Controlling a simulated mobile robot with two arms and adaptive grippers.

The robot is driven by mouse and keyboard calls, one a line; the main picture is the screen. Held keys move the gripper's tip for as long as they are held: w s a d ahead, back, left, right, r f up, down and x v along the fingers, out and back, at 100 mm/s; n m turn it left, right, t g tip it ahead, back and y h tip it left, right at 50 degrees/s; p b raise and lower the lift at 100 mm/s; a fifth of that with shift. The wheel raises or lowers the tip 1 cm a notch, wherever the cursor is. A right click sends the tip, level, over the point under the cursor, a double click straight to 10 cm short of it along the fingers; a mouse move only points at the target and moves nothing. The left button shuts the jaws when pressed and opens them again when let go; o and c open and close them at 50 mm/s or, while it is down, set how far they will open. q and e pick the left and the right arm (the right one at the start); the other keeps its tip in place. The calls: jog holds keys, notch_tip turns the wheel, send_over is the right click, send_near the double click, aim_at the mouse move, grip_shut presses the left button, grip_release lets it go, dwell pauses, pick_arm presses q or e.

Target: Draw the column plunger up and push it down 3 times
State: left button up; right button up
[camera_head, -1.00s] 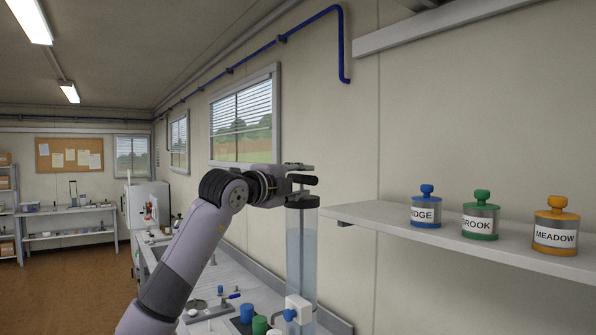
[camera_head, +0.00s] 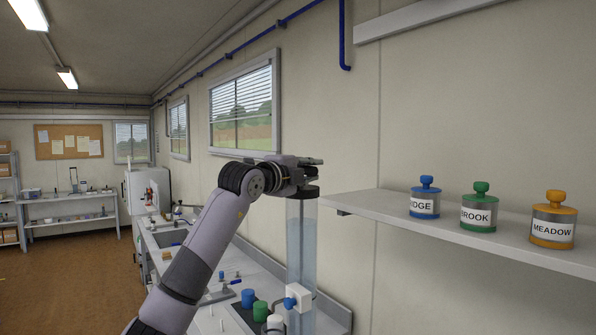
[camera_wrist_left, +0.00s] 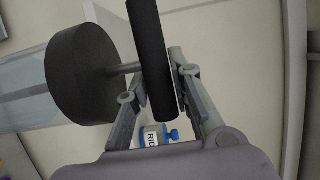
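The soil column is a tall clear tube (camera_head: 301,245) with a black cap (camera_head: 303,193) on top, standing on the bench. In the left wrist view the black cap (camera_wrist_left: 80,75), a short grey plunger rod (camera_wrist_left: 125,69) and the black handle bar (camera_wrist_left: 152,60) show, with the handle close to the cap. My left gripper (camera_head: 312,160) is at the column top. In its wrist view the fingers (camera_wrist_left: 158,75) lie on both sides of the handle bar and look closed on it. In the head view the handle is mostly hidden by the gripper. My right gripper is not in view.
A wall shelf (camera_head: 470,236) right of the column holds blue (camera_head: 425,203), green (camera_head: 479,212) and orange (camera_head: 553,224) labelled jars. A white block with a blue knob (camera_head: 297,297) sits on the tube's lower part. Blue (camera_head: 248,298) and green (camera_head: 261,312) lidded items stand on the bench.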

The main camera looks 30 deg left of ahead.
pick_arm(q)
grip_shut()
jog(key=shift+r, duration=0.1)
notch_tip(320, 180, up, 3)
jog(key=shift+p, duration=0.95)
jog(key=shift+r, duration=0.35)
notch_tip(320, 180, up, 8)
jog(key=shift+r, duration=0.2)
